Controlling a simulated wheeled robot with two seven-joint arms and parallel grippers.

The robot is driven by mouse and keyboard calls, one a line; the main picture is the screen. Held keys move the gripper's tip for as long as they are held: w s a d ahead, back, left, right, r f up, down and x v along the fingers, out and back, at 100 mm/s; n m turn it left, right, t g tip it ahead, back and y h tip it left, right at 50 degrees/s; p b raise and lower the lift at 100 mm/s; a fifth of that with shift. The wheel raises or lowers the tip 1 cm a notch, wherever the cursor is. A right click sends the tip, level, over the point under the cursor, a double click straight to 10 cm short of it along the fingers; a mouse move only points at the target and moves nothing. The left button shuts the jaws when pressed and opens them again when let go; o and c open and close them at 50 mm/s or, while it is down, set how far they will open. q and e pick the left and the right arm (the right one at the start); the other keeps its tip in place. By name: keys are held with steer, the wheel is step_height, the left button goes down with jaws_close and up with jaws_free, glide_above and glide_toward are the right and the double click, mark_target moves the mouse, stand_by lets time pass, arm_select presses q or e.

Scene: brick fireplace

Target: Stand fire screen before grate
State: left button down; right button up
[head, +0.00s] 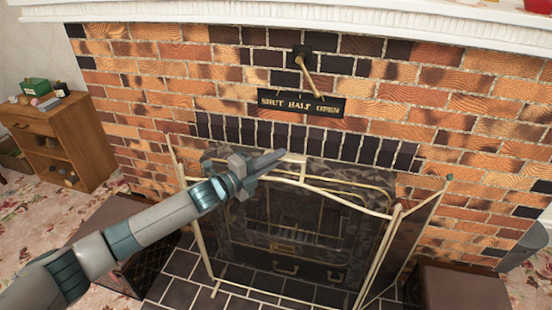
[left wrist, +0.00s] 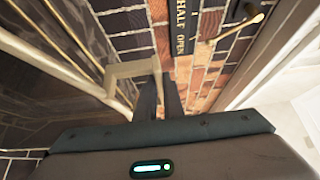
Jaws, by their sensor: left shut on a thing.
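The fire screen (head: 291,178) has a thin pale brass frame and dark see-through mesh, with side panels angled from the middle one. It stands upright in front of the fireplace opening. My left gripper (head: 279,160) is shut on the handle at the middle of its top rail. The handle (left wrist: 130,69) also shows in the left wrist view, meeting the fingers (left wrist: 160,98). The dark grate (head: 298,225) shows through the mesh behind the screen. I cannot tell whether the screen's feet touch the hearth. My right gripper is not in view.
The tiled hearth (head: 182,292) lies below, with dark boxes at left (head: 110,215) and right (head: 465,290). A lever (head: 306,72) sticks out above the sign (head: 300,103) on the brick wall. A wooden cabinet (head: 85,125) stands far left.

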arm_select(q)
steer(key=shift+d+r, duration=0.1)
steer(key=shift+r, duration=0.3)
steer(key=c, duration=1.8)
jaws_free()
steer(key=shift+s, duration=0.1)
steer(key=shift+o, duration=0.6)
steer(key=shift+f, duration=0.5)
steer(key=shift+o, duration=1)
steer(key=shift+r, duration=0.1)
steer(key=shift+r, duration=0.1)
steer(key=shift+s+a, duration=0.1)
steer(key=shift+a, duration=0.1)
